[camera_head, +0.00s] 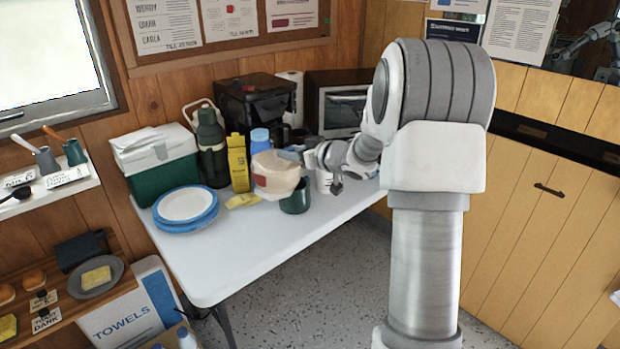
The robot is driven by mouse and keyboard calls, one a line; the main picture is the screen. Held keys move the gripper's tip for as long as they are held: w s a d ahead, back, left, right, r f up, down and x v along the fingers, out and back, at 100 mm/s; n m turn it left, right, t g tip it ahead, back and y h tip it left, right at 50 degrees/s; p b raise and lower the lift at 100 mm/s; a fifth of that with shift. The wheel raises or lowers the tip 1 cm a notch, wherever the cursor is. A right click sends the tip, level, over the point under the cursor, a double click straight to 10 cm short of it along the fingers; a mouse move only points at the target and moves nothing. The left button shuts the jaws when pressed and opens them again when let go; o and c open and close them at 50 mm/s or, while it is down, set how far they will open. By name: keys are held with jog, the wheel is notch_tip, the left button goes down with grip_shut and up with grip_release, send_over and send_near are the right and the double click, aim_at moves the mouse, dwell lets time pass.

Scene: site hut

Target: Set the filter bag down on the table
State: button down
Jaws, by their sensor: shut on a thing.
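The fingertips are small and partly hidden at the bag. The bag's lower edge shows just above and behind a dark green mug (296,198); I cannot tell how wide the gap to the table is.
A cooler (158,170) and plates (186,206) stand left. The table's front is bare.

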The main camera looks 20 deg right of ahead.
jog(key=shift+s+d+f+b, duration=0.1)
jog(key=shift+d+f+b, duration=0.4)
jog(key=shift+f, duration=0.45)
jog(key=shift+a+f, duration=0.2)
jog(key=shift+f, duration=0.1)
jog(key=s+a+f+b, duration=0.1)
jog(key=a+f+b, duration=0.7)
jog(key=a+f, duration=0.2)
jog(key=shift+a+f, duration=0.2)
jog(key=shift+a, duration=0.3)
jog(key=shift+f, duration=0.1)
jog(key=shift+f+b, duration=0.15)
jog(key=shift+b, duration=0.15)
jog(key=shift+c, duration=2.3)
grip_release()
jog(key=shift+r, duration=0.2)
